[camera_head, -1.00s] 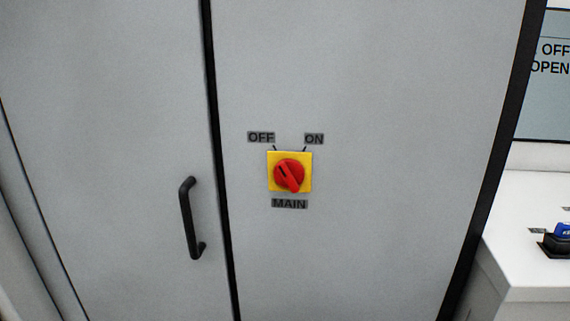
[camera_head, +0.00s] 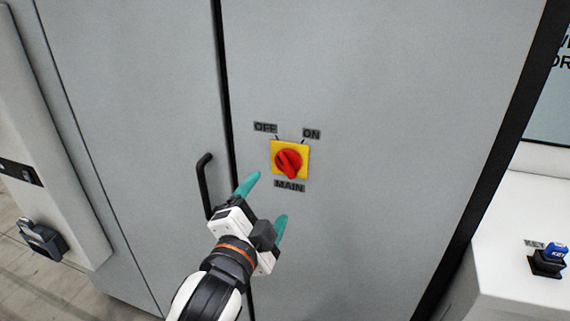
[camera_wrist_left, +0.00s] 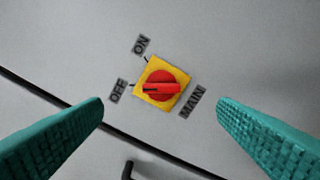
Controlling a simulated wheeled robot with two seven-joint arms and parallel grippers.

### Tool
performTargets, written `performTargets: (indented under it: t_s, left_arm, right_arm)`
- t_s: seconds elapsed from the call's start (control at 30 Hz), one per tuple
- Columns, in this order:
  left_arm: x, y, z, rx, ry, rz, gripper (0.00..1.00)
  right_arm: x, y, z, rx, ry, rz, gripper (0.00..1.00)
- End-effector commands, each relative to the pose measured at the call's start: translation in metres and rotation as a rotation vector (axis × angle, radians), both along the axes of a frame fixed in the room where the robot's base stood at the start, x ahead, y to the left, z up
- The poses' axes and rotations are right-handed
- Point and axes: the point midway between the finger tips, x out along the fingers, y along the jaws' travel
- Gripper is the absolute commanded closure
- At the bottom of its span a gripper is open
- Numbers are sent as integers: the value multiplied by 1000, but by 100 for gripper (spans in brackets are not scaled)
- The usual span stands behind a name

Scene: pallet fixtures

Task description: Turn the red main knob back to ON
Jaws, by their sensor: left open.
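The red main knob (camera_head: 288,163) sits on a yellow square plate (camera_head: 304,148) on the grey cabinet door. Its black mark points up and left, toward the OFF label (camera_head: 265,127). The ON label (camera_head: 311,134) is at the upper right and the MAIN label (camera_head: 289,187) below. My left gripper (camera_head: 265,205) is open and empty, just below and left of the knob in the head view. In the left wrist view the knob (camera_wrist_left: 162,86) shows between and beyond the two teal fingers, apart from both. My right gripper is not in view.
A black door handle (camera_head: 204,185) stands out just left of my left gripper. A white console (camera_head: 510,230) with a blue key (camera_head: 556,250) in a black holder is at the right. A black device (camera_head: 42,240) is at the lower left. The door around the knob is clear.

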Motion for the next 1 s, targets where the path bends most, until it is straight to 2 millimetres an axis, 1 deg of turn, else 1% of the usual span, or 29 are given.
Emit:
performTargets:
  t_s: [0.2, 0.4, 0.53, 0.7, 1.0]
  left_arm:
    - [37, -12, 2, -1, 4, 2, 18]
    - [75, -24, 1, -3, 5, 0, 18]
    - [93, -30, 0, -3, 5, 1, 18]
    - [106, -34, -1, -3, 5, 0, 18]
    - [108, -35, -1, -3, 3, 0, 18]
  right_arm:
    - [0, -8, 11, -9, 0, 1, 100]
    - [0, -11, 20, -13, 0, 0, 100]
    - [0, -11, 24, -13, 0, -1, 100]
    - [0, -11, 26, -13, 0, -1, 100]
    - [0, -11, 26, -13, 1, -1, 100]
